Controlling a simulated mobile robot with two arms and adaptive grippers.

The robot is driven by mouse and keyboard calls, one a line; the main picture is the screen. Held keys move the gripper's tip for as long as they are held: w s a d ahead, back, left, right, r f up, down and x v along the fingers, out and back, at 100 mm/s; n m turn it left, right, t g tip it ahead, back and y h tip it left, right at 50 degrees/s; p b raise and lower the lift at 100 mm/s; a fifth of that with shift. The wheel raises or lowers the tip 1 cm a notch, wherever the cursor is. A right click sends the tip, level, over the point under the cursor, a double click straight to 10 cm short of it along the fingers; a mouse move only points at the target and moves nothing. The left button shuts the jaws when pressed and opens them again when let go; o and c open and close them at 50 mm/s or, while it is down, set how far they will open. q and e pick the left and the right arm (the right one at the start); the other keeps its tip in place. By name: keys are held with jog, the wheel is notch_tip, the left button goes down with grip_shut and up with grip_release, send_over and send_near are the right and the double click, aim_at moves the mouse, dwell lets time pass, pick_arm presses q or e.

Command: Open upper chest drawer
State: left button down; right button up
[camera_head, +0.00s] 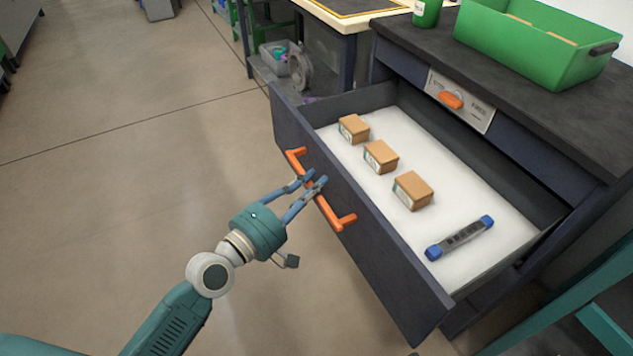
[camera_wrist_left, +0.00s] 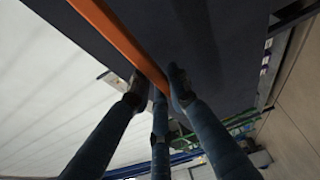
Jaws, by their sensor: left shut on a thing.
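The upper chest drawer (camera_head: 372,236) is pulled well out, with its white bottom showing. Its orange handle (camera_head: 335,214) runs along the dark front panel. My left gripper (camera_head: 317,182) is shut on the handle near its middle. In the left wrist view, the fingers (camera_wrist_left: 160,92) close around the orange bar (camera_wrist_left: 118,36). Inside the drawer lie three brown boxes in a row, the nearest one (camera_head: 413,191) beside a blue-ended grey tool (camera_head: 460,238). My right gripper is not in view.
A green crate (camera_head: 520,45) and a green cup (camera_head: 427,13) stand on the dark chest top (camera_head: 540,110). A table (camera_head: 350,20) is behind the drawer. The floor (camera_head: 130,160) on the left is clear.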

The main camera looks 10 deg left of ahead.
pick_arm(q)
jog(key=shift+f, duration=0.1)
jog(key=c, duration=1.9)
grip_release()
jog(key=shift+o, duration=0.2)
jog(key=v, duration=1.2)
